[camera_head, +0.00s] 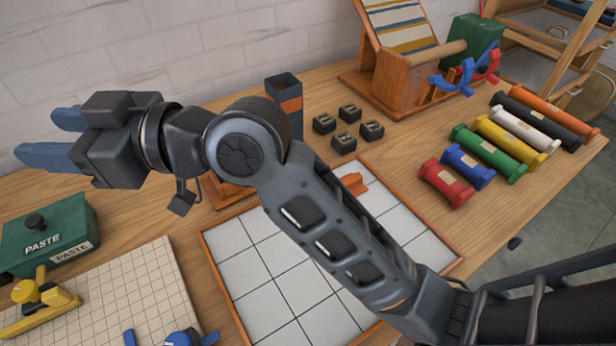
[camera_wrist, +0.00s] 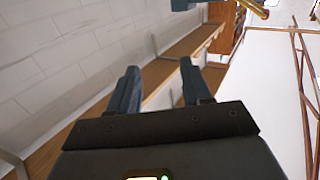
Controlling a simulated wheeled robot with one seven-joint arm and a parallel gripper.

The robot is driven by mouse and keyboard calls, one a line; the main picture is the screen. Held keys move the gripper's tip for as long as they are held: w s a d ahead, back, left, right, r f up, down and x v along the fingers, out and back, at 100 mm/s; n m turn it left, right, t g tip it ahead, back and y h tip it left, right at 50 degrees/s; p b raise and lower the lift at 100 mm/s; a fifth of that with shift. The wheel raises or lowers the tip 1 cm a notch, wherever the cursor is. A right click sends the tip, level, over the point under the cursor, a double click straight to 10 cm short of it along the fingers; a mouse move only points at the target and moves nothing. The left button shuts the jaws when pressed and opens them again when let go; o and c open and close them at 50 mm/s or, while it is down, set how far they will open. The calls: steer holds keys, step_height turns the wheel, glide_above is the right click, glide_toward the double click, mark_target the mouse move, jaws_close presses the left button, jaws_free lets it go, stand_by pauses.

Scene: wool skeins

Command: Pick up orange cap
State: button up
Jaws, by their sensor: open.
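I cannot pick out an orange cap for certain. A small orange piece (camera_head: 352,184) shows at the back edge of the white tiled board, partly hidden behind my arm. A dark upright box with an orange band (camera_head: 290,106) stands behind my arm. My gripper (camera_head: 42,138) is at the far left, raised over the back of the table and pointing left, away from both. In the wrist view my gripper (camera_wrist: 158,78) has its two blue fingers apart with nothing between them.
The orange-framed white tiled board (camera_head: 262,296) lies under my arm. A green paste box (camera_head: 50,232) and a gridded mat (camera_head: 130,290) are at left. Several small black blocks (camera_head: 343,142) and several coloured spools (camera_head: 497,155) are at right. A wooden stand (camera_head: 385,75) is behind.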

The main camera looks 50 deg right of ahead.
steer(key=d+f+n+g+h, duration=0.1)
steer(key=d+f+n+g, duration=0.3)
steer(key=n, duration=0.1)
steer(key=n+g+h+p, duration=0.2)
steer(key=g+h, duration=0.8)
glide_above(348, 181)
steer(key=w, duration=0.1)
steer(key=f, duration=0.9)
steer(key=a+f, duration=0.1)
steer(key=f, duration=0.3)
steer(key=shift+w+f, duration=0.1)
steer(key=shift+f, duration=0.3)
steer(key=shift+s+d+f, duration=0.15)
steer(key=shift+d+f, duration=0.05)
steer(key=shift+f, duration=0.35)
steer(key=shift+s+d+f, duration=0.1)
steer(key=shift+d+f, duration=0.1)
steer(key=shift+f, duration=0.35)
steer(key=shift+s+d+f+p, duration=0.15)
steer(key=shift+f+p, duration=0.2)
steer(key=shift+f, duration=1.05)
steer(key=shift+s+f+p, duration=0.15)
steer(key=shift+f+p, duration=0.15)
steer(key=shift+f, duration=1.1)
jaws_close()
